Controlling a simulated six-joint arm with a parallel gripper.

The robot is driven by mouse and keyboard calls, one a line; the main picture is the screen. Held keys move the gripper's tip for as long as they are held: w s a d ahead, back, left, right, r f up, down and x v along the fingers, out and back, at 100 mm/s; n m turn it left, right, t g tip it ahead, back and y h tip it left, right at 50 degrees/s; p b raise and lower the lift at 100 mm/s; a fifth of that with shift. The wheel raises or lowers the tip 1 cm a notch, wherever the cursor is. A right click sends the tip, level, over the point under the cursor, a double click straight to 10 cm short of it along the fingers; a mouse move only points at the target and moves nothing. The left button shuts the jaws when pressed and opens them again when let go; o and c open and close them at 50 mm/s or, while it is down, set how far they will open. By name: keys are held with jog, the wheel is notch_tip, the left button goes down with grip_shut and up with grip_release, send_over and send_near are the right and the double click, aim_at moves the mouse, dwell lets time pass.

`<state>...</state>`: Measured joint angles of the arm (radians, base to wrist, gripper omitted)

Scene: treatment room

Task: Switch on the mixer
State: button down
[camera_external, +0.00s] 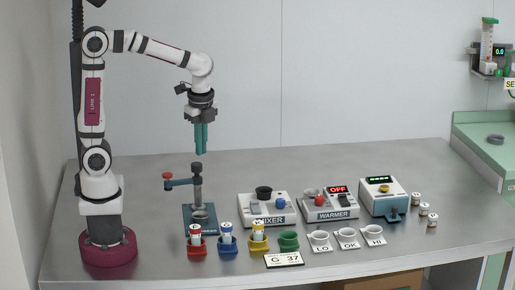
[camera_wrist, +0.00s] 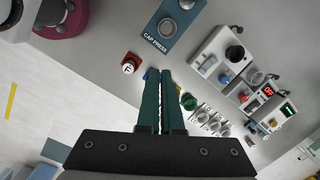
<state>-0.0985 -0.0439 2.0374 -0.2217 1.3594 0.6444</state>
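The mixer (camera_external: 245,211) is a white box labelled "MIXER", with the first letter partly hidden by a vial in front. It carries a black round cup (camera_external: 264,192) and a blue knob (camera_external: 281,203). In the wrist view the mixer (camera_wrist: 213,46) is at the upper right, with a pale switch-like part (camera_wrist: 207,63) beside the blue knob. Whether it is on cannot be told. My gripper (camera_external: 200,152) points down, high above the table, left of and well above the mixer. Its teal fingers (camera_wrist: 161,72) are together with nothing visible between them.
The blue cap press (camera_external: 199,222) stands left of the mixer. The warmer (camera_external: 330,212), showing a red "OFF", is just right of it. The table's left back (camera_external: 145,180) is clear.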

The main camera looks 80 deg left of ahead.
aim_at(254, 201)
jog(key=w+a+f+m, duration=0.2)
jog(key=w+a+m, duration=0.1)
jog(key=w, duration=0.4)
jog(key=w+a+f+m, duration=0.3)
jog(key=w, duration=0.5)
jog(key=shift+w+a+f+m, duration=0.2)
jog(key=shift+a+m, duration=0.1)
jog(key=f, duration=0.4)
jog(key=a+f, duration=0.1)
jog(key=f, duration=0.4)
jog(key=a+f, duration=0.1)
jog(key=f, duration=0.3)
jog(key=shift+f, duration=0.4)
jog(key=shift+a+f, duration=0.1)
jog(key=shift+f, duration=0.25)
